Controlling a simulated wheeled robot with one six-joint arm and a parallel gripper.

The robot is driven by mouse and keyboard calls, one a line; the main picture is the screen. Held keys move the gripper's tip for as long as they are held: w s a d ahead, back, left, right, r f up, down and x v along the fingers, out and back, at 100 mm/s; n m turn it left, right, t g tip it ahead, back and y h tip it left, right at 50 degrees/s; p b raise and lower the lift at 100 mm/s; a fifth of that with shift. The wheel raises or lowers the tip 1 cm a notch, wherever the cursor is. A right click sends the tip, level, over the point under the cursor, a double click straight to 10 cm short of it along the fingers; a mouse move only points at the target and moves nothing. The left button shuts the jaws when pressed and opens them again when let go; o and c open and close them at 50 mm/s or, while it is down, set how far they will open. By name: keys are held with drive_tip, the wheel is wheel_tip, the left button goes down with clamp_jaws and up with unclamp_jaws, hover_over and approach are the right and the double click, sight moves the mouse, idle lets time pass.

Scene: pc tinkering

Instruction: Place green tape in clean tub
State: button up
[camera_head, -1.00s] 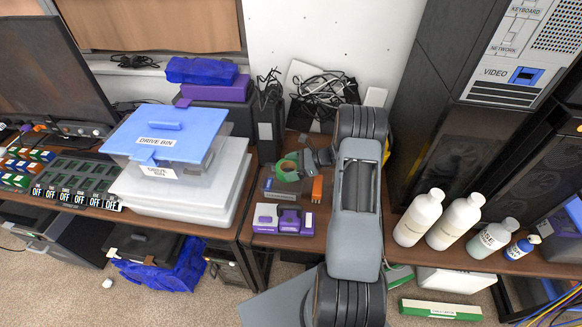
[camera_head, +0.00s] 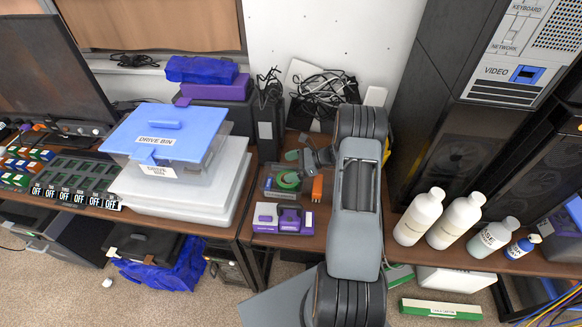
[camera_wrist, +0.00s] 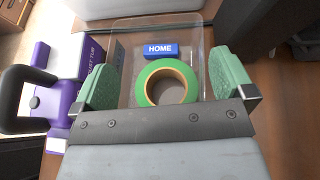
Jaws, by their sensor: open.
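The green tape (camera_head: 289,180) is a ring with a tan inner core. In the head view the tub (camera_head: 268,194) stands on the brown desk. My gripper (camera_head: 297,162) is over the tub. In the wrist view my gripper (camera_wrist: 164,72) is open, its two green pads wide apart on either side of the tape, not touching it.
A purple and white item with a black handle (camera_head: 283,218) stands just in front of the tub. An orange item (camera_head: 317,188) is right of it. A stack of clear boxes with a blue lid (camera_head: 165,133) stands left. White bottles (camera_head: 418,216) stand to the right.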

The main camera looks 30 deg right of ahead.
drive_tip(key=b+v, duration=0.2)
drive_tip(key=v, duration=0.8)
drive_tip(key=shift+s+d+r, duration=0.1)
drive_tip(key=shift+d+r, duration=0.1)
drive_tip(key=shift+s+d+r+b, duration=0.25)
drive_tip(key=shift+d+r+b, duration=0.1)
drive_tip(key=shift+d+r, duration=0.1)
drive_tip(key=s+a+r+n+g+h, duration=0.2)
drive_tip(key=a+r+n+g+h, duration=0.15)
drive_tip(key=a+r+n, duration=0.45)
drive_tip(key=s+a+r+n+h, duration=0.3)
drive_tip(key=s+a+n+h, duration=0.1)
drive_tip(key=s+a+n, duration=0.2)
drive_tip(key=s+a+r+n+t+h, duration=0.1)
drive_tip(key=s+a+r+n+h, duration=0.2)
drive_tip(key=s+a+n, duration=0.4)
drive_tip(key=shift+s+a+r+n+h, duration=0.15)
drive_tip(key=shift+s+r+n+h, duration=0.2)
drive_tip(key=shift+s+n+h, duration=0.7)
drive_tip(key=shift+s+y, duration=0.3)
drive_tip(key=shift+s, duration=0.05)
